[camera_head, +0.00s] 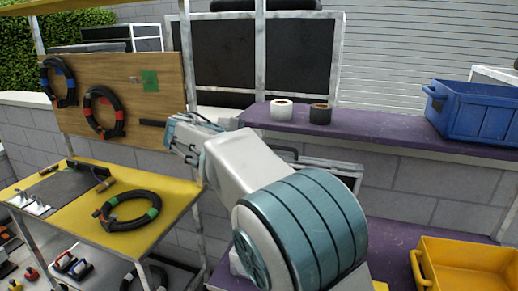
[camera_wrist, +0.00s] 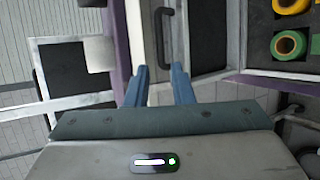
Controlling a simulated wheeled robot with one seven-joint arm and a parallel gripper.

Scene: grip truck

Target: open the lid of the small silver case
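The small silver case shows in the wrist view as a pale panel with a black handle (camera_wrist: 165,38), beside a dark panel with silver edging (camera_wrist: 236,45). A dark compartment to the right holds yellow and green rolls (camera_wrist: 289,45). In the head view a silver-edged part of the case (camera_head: 335,166) shows behind my arm, mostly hidden. How far the lid stands open I cannot tell. My gripper (camera_wrist: 161,80) is open, its blue fingers apart on either side of the handle's lower end in the picture. Whether they touch it is unclear.
A purple shelf (camera_head: 375,125) holds a white roll (camera_head: 281,111), a dark roll (camera_head: 320,114) and a blue crate (camera_head: 474,112). A yellow crate (camera_head: 465,268) stands lower right. A yellow table (camera_head: 165,190) at left carries a coiled hose (camera_head: 128,210).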

